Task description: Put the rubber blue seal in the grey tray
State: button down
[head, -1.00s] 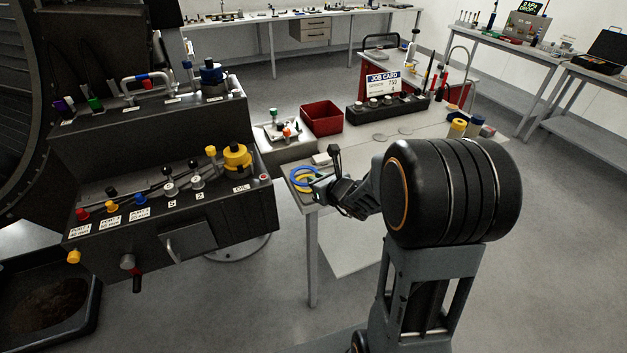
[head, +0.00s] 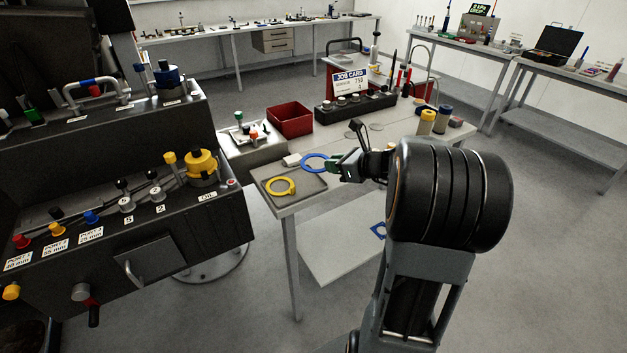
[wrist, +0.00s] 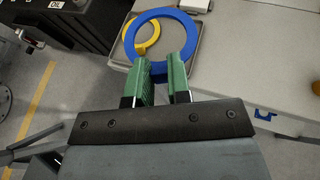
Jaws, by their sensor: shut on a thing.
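The blue seal (head: 313,163) is a flat blue ring; it also shows in the wrist view (wrist: 191,48). My gripper (head: 338,166) is shut on the near edge of the ring, between green fingers in the wrist view (wrist: 161,75). The grey tray (head: 314,188) is a shallow square tray at the table's left front corner. A yellow ring (head: 281,193) lies in it. In the head view the blue seal shows at the tray's back edge. In the wrist view it overlaps the tray and part of the yellow ring. Its height above the tray is hard to tell.
A small white block (head: 291,160) lies behind the tray. A red bin (head: 290,121) and a black rack with a job card (head: 350,83) stand farther back. The dark control console (head: 130,215) is left of the table. A blue piece (head: 378,231) lies on the lower shelf.

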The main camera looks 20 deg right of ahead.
send_over(318, 186)
notch_tip(318, 186, down, 7)
jog(key=shift+a+r, duration=0.1)
jog(key=shift+w+f, duration=0.1)
jog(key=shift+f, duration=1.55)
jog(key=c, duration=1.3)
grip_release()
jog(key=shift+c, duration=0.2)
